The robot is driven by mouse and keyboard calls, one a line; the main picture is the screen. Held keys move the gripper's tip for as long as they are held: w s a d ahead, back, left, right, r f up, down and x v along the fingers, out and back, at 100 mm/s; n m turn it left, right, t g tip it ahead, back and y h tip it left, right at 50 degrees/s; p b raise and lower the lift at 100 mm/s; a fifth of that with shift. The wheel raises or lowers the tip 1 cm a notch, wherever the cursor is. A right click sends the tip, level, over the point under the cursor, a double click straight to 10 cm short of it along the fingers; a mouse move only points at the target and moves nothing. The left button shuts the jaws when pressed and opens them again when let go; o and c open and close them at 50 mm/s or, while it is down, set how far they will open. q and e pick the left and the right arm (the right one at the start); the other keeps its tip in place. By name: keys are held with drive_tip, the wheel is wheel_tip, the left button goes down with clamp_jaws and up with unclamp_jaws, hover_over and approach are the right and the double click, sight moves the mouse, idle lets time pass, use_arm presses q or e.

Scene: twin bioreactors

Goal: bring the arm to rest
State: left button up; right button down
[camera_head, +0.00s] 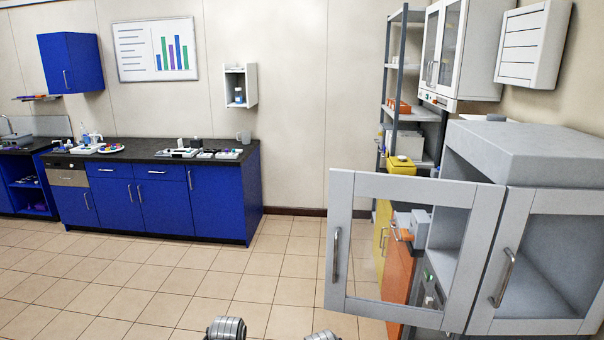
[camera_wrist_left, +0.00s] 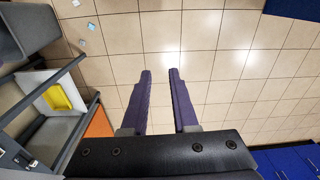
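My left gripper (camera_wrist_left: 160,73) shows in the left wrist view with its two purple fingers apart. Nothing is between the fingers, and only tiled floor shows beyond them. In the head view only two grey rounded parts of my arms show at the bottom edge. Neither gripper can be seen there. My right gripper is in no view.
A grey cabinet (camera_head: 560,140) stands close on the right, its glazed door (camera_head: 341,240) swung open to the left. Blue counters (camera_head: 160,202) line the back left wall. The tiled floor (camera_head: 200,285) between is clear. Small pale pieces (camera_wrist_left: 91,27) show in the left wrist view.

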use_arm(q)
drive_tip(key=s+d+m+g+y, duration=0.1)
drive_tip(key=s+d+m, duration=0.2)
drive_tip(key=d, duration=0.6)
drive_tip(key=shift+s, duration=1.1)
drive_tip(key=shift+d+r, duration=0.1)
